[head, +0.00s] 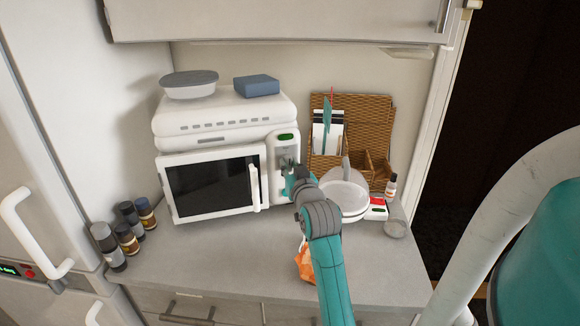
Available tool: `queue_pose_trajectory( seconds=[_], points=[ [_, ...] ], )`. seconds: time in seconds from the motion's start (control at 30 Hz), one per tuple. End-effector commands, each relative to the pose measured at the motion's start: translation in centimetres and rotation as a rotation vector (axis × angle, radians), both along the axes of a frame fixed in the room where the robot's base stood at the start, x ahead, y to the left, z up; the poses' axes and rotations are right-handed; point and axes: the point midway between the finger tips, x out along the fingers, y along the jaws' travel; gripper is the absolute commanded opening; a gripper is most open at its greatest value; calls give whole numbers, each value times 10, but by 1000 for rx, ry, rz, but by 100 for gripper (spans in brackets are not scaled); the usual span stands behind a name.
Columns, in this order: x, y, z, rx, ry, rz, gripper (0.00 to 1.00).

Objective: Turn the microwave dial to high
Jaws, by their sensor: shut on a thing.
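The white microwave (216,187) stands on the counter with its dark-windowed door closed. Its control panel (285,148) is at the right of the door, with a small green display at the top. My gripper (287,168) is at this panel, just below the display, shut on the microwave dial. The dial is mostly hidden by the gripper, so its pointer position cannot be read. My arm reaches up to the panel from the lower right.
A bowl (189,85) and a blue box (256,86) sit on the microwave. Several spice jars (129,238) stand at left. An orange packet (303,265) lies near my arm.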

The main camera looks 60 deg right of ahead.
Motion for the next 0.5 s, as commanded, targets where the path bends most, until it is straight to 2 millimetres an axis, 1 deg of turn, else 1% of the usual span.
queue_pose_trajectory(
  seconds=[0.27,0.5],
  points=[
    [-1,-1,0,79,-79,-3,0],
    [-1,-2,-1,220,-223,-3,0]
  ],
)
